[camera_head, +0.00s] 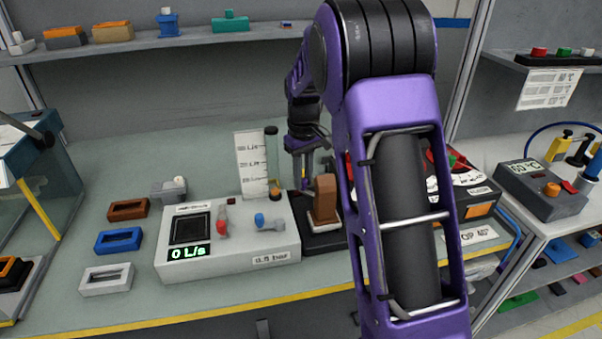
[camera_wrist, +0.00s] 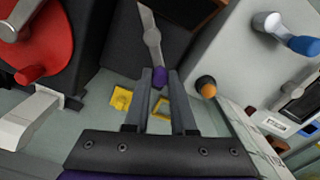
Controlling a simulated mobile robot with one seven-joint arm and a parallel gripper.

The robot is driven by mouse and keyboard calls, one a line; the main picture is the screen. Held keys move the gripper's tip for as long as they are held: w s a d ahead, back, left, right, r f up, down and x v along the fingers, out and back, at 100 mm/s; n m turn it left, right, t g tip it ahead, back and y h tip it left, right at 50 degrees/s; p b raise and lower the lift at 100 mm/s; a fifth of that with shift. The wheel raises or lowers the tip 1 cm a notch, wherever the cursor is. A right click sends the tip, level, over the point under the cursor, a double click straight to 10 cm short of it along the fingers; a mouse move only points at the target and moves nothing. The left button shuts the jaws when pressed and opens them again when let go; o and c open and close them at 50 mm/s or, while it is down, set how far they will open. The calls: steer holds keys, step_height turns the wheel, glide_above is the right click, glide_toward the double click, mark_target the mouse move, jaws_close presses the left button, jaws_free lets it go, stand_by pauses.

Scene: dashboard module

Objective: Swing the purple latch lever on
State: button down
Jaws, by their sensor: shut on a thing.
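The purple latch lever (camera_wrist: 150,35) is a grey metal arm with a purple tip (camera_wrist: 160,75), seen at the top middle of the wrist view. It lies over a dark panel. The two fingers of my gripper (camera_wrist: 160,80) are closed about the purple tip, one on each side. In the head view my gripper (camera_head: 303,178) reaches down behind the brown block, just right of the measuring tube.
A white flow module (camera_head: 228,243) with red and blue valves stands left of my gripper. A brown block on a dark base (camera_head: 325,198) is close in front. In the wrist view a red round part (camera_wrist: 40,40) is at left and an orange-capped tube (camera_wrist: 206,87) at right.

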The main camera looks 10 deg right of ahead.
steer(key=m, duration=0.1)
steer(key=d+m+p, duration=0.1)
steer(key=m, duration=0.1)
steer(key=w+m, duration=0.1)
steer(key=shift+d+r+m+p, duration=0.1)
steer(key=shift+d+m+p, duration=0.2)
steer(key=shift+p, duration=0.05)
steer(key=shift+w+d+m, duration=0.1)
steer(key=shift+d+m, duration=0.25)
steer(key=shift+m, duration=0.5)
steer(key=shift+d+m, duration=0.3)
steer(key=shift+m, duration=0.55)
steer(key=c, duration=0.7)
jaws_free()
steer(key=shift+c, duration=0.2)
step_height(320, 180, up, 17)
steer(key=shift+r, duration=0.15)
